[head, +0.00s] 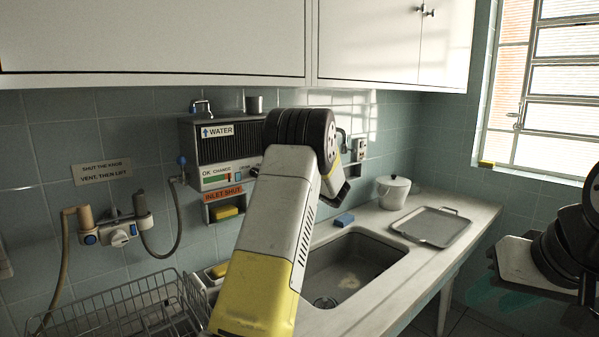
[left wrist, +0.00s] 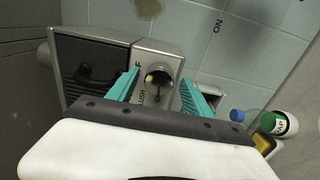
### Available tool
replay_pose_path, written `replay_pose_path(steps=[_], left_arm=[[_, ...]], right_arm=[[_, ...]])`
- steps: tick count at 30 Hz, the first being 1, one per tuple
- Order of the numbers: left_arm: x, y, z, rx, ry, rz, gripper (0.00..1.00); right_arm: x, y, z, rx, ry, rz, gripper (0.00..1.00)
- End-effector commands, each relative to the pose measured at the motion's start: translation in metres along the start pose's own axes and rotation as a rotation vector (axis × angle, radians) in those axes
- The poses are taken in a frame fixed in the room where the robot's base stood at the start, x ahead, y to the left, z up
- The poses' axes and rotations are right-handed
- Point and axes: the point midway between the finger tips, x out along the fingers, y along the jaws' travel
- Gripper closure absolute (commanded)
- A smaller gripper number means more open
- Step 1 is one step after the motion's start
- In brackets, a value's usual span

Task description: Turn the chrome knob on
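In the left wrist view, the knob (left wrist: 160,78) sits in a dark round recess on a narrow grey panel, with partly hidden lettering beside it. My left gripper (left wrist: 161,88) is open, its two teal fingers on either side of the knob and apart from each other; I cannot tell whether either touches it. "ON" is lettered on the tiles to the right.
The WATER box (head: 222,153) hangs on the wall left of my left arm.

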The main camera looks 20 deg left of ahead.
Motion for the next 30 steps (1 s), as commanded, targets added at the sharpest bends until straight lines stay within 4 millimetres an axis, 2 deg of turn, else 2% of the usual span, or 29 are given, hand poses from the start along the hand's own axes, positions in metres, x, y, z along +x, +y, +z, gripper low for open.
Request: replay_pose_path(steps=[4, 7, 15, 19, 23, 30], left_arm=[[-0.001, 0.001, 0.000, 0.000, 0.000, 0.001, 0.41], [-0.009, 0.001, 0.001, -0.001, -0.001, 0.001, 0.41], [-0.055, 0.001, 0.001, 0.000, -0.003, 0.000, 0.41], [-0.071, 0.000, 0.001, 0.000, -0.002, -0.001, 0.41], [-0.078, 0.000, 0.000, 0.001, -0.001, 0.000, 0.41], [-0.078, 0.000, 0.000, 0.000, 0.000, 0.000, 0.41]], right_arm=[[0.000, 0.000, 0.000, 0.000, 0.000, 0.000, 0.64], [0.000, 0.000, 0.000, 0.000, 0.000, 0.000, 0.64], [0.000, 0.000, 0.000, 0.000, 0.000, 0.000, 0.64], [0.000, 0.000, 0.000, 0.000, 0.000, 0.000, 0.64], [0.000, 0.000, 0.000, 0.000, 0.000, 0.000, 0.64], [0.000, 0.000, 0.000, 0.000, 0.000, 0.000, 0.64]])
